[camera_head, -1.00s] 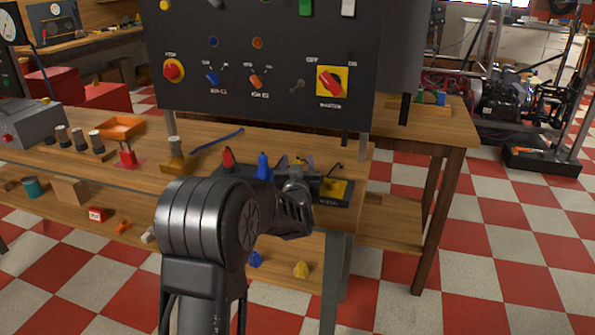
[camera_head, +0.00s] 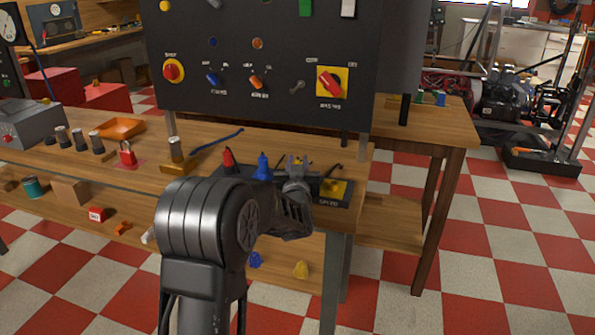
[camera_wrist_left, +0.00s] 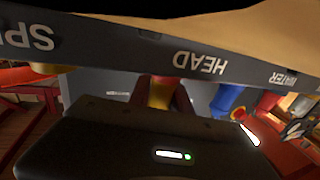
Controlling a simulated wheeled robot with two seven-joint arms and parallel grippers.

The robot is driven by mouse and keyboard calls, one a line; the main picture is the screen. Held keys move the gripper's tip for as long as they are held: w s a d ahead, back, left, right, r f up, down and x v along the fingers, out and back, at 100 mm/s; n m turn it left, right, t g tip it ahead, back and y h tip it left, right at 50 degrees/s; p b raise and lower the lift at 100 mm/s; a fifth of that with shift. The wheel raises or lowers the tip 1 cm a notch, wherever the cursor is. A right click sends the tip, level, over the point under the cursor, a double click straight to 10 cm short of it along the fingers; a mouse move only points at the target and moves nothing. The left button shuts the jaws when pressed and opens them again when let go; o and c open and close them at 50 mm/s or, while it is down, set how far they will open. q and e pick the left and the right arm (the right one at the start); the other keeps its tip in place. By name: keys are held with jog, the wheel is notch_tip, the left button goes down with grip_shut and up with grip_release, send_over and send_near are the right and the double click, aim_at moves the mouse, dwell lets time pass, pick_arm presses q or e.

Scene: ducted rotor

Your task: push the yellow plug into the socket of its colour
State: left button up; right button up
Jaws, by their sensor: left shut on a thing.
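My left gripper (camera_head: 297,164) is over the dark socket box on the bench, just right of the blue plug. It is shut on the yellow plug, which shows between the fingers in the left wrist view (camera_wrist_left: 160,92), in front of the label HEAD. Most of the plug is hidden in the head view, and I cannot tell whether its end is in a socket. My right gripper is not in view.
The blue plug (camera_head: 263,167) and red plug (camera_head: 228,160) stand upright left of the gripper. The black control panel (camera_head: 262,75) rises behind.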

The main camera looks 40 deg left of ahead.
pick_arm(q)
grip_shut()
notch_tip(320, 180, up, 10)
jog(key=p, duration=0.2)
dwell(0.4)
jog(key=shift+p, duration=0.3)
jog(key=w+d+f, duration=0.1)
jog(key=d+f, duration=0.1)
jog(key=d, duration=0.1)
jog(key=w+d+f, duration=0.1)
jog(key=d+f, duration=0.1)
jog(key=d, duration=0.1)
jog(key=w+d+f+b, duration=0.1)
jog(key=d+f, duration=0.1)
jog(key=d, duration=0.1)
jog(key=shift+f, duration=0.2)
jog(key=shift+f+b, duration=0.55)
jog(key=shift+f, duration=0.1)
